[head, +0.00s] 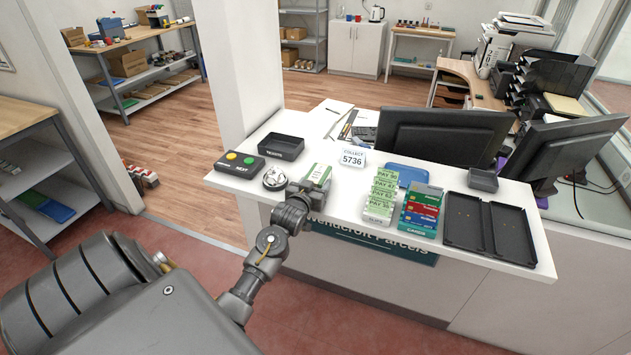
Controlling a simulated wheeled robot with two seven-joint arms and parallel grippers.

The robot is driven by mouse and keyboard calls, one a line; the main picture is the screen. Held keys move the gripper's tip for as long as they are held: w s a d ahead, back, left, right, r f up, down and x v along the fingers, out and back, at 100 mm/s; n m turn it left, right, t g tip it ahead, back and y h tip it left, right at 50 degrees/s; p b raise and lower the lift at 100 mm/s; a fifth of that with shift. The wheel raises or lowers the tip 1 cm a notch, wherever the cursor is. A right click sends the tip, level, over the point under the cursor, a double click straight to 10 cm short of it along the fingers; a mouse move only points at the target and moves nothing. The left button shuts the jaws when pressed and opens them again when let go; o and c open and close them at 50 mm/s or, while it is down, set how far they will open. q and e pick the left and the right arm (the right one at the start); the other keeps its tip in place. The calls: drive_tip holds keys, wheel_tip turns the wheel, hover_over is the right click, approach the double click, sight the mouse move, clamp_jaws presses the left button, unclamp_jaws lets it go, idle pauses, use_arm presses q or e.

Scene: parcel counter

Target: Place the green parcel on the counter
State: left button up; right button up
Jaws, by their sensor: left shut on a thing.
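The gripper reaches in from the front left and is shut on the parcel. My wrist hides the near lower part of the parcel, so I cannot tell whether it touches the counter top. My right gripper is out of view.
Left of the parcel are a button box (240,164), a dark tray (281,146) and a silvery object (275,178). A number sign (352,159) stands behind it.

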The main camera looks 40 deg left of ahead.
use_arm(q)
drive_tip(key=shift+f, duration=0.15)
drive_tip(key=o, duration=1.1)
drive_tip(key=shift+s+d, duration=0.1)
drive_tip(key=shift+s, duration=0.25)
drive_tip(key=b+v, duration=0.2)
drive_tip(key=v, duration=0.9)
drive_tip(key=shift+r, duration=0.2)
drive_tip(key=shift+s+d, duration=0.1)
